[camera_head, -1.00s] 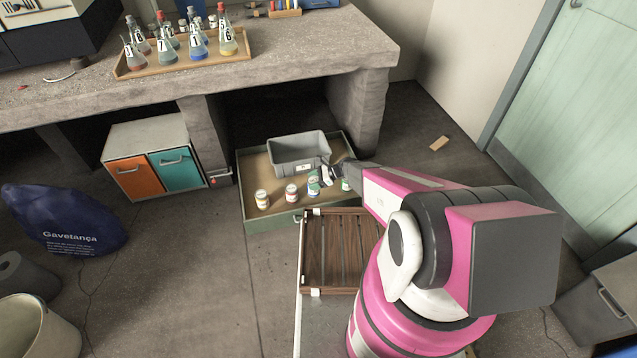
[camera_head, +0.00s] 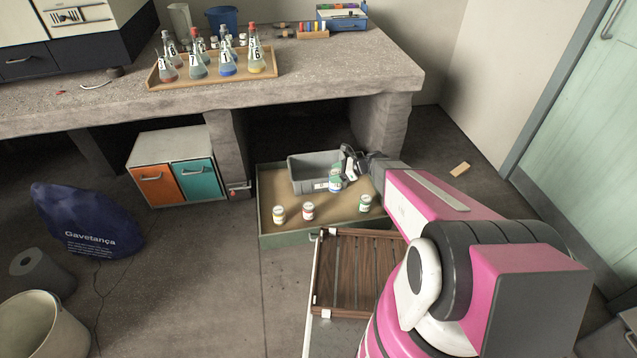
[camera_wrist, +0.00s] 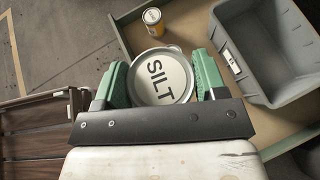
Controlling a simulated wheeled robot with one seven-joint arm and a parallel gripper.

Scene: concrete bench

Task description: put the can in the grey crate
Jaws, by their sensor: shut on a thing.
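My gripper (camera_head: 347,168) is shut on a can (camera_head: 335,182) with a white and blue-green label, held raised at the front right of the grey crate (camera_head: 297,178). In the wrist view the can's round lid (camera_wrist: 160,78) reads SILT and sits between the two green fingers. The crate (camera_wrist: 262,88) is to the right of the fingers there, open and with no contents visible in the part shown. In the head view the can overlaps the crate's right front, and I cannot tell whether they touch.
The crate stands in a shallow green-walled tray (camera_head: 283,239) on the floor. Three other cans stand there: a yellow one (camera_head: 279,214), a red one (camera_head: 308,211) and a green one (camera_head: 365,203). A slatted wooden rack (camera_head: 350,275) is in front. The concrete bench (camera_head: 330,72) overhangs behind.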

